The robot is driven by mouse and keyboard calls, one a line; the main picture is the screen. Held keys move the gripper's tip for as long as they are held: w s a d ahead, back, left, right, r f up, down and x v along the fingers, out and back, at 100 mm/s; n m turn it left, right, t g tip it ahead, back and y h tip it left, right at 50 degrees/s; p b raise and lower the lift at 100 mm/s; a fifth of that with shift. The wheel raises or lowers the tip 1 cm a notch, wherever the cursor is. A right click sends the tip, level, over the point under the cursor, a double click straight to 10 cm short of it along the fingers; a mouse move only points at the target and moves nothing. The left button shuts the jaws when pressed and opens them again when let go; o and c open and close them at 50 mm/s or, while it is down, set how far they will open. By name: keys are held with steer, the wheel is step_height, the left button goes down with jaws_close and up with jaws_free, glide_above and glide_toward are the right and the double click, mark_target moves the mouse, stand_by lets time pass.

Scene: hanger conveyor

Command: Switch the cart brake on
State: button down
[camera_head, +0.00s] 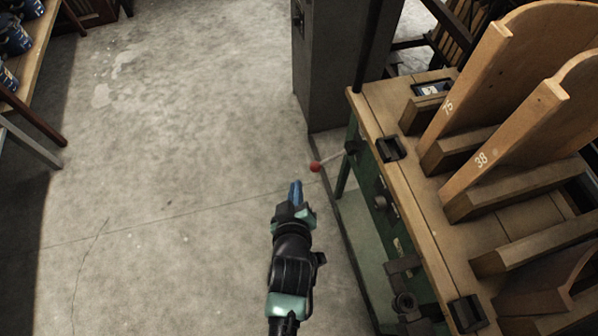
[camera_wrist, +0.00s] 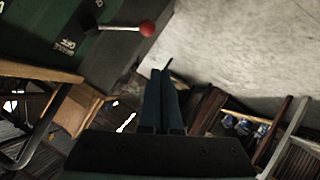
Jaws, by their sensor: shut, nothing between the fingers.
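The brake lever is a thin metal rod with a red ball knob (camera_head: 315,167). It sticks out to the left from the side of the green cart (camera_head: 368,205) below its wooden top. In the wrist view the red knob (camera_wrist: 147,28) is at the upper middle, with white lettering on the green panel (camera_wrist: 50,28) beside the lever's pivot. My gripper (camera_head: 296,184) has blue fingers, shut and empty. It is just below and left of the knob in the head view, apart from it. In the wrist view the fingertips (camera_wrist: 160,72) point up toward the knob with a gap between.
Wooden boards marked with numbers (camera_head: 482,158) stand in slots on the cart top. A grey cabinet (camera_head: 335,60) stands behind the cart. A shelf with dark blue cans (camera_head: 18,40) is at the far left. The concrete floor (camera_head: 150,190) left of my gripper is clear.

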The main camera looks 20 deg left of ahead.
steer(key=shift+p+v, duration=0.3)
steer(key=shift+v, duration=1.55)
steer(key=shift+s+a, duration=0.1)
steer(key=shift+a, duration=0.1)
steer(key=w+d+r+m+t, duration=0.15)
steer(key=w+r, duration=0.25)
steer(key=r, duration=0.7)
steer(key=w+d+r+m+t, duration=0.1)
steer(key=w+r+t, duration=0.25)
steer(key=r, duration=0.85)
steer(key=w+d+r+m+t, duration=0.15)
steer(key=w+r, duration=0.35)
steer(key=r, duration=0.6)
steer(key=s+d+r+m+t+h, duration=0.1)
steer(key=s+d+r+m+t, duration=0.2)
steer(key=r, duration=0.8)
steer(key=s+d+r+m+t+h, duration=0.1)
steer(key=s+r+t, duration=0.3)
steer(key=r, duration=0.6)
steer(key=s+d+r+m+t+h, duration=0.15)
steer(key=s+r, duration=0.35)
steer(key=r, duration=0.6)
step_height(320, 180, up, 25)
steer(key=p, duration=2.4)
steer(key=shift+s+d+f+t, duration=0.25)
steer(key=shift+s+d+t, duration=0.05)
steer(key=shift+s+d, duration=0.2)
steer(key=shift+d, duration=0.15)
